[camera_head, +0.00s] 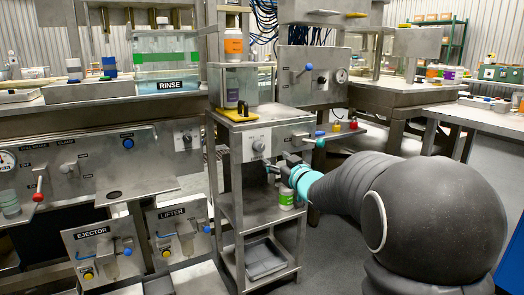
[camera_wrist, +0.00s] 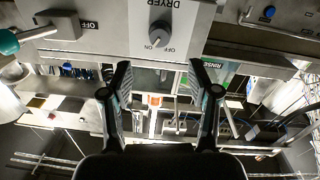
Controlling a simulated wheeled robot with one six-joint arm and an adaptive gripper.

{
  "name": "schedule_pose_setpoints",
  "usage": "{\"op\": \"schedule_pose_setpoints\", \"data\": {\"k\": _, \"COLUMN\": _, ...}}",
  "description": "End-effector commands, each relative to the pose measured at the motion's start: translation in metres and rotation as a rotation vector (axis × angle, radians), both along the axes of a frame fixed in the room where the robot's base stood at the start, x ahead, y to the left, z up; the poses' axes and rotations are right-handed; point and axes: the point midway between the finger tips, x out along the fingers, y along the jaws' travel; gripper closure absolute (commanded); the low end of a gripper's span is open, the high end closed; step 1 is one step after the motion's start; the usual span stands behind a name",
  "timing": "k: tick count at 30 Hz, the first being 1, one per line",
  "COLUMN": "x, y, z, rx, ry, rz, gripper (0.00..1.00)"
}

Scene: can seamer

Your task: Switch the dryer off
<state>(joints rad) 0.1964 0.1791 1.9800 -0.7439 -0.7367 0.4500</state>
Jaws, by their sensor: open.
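The dryer's panel, marked DRYER, has a grey rotary knob (camera_wrist: 160,33) at the top middle of the wrist view, with ON and OFF marks beside it. I cannot tell for certain which mark the knob points at. The same knob shows in the head view (camera_head: 259,147) on the front of a metal stand. My gripper (camera_wrist: 159,75) is open and empty, its two fingers spread apart below the knob in the wrist view. In the head view my gripper (camera_head: 279,168) is just below and right of the knob panel, apart from the knob as far as I can see.
A lever with a teal ball (camera_wrist: 8,42) sticks out beside the knob; it also shows in the head view (camera_head: 320,143). A white and green bottle (camera_head: 286,197) stands on the shelf below my gripper.

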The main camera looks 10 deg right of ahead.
Motion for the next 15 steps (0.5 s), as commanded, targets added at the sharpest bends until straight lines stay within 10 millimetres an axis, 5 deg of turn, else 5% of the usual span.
{"op": "schedule_pose_setpoints", "data": {"k": 15, "x": 0.085, "y": 0.024, "z": 0.000, "rx": -0.001, "ry": 0.001, "rz": 0.000, "gripper": 0.39}}
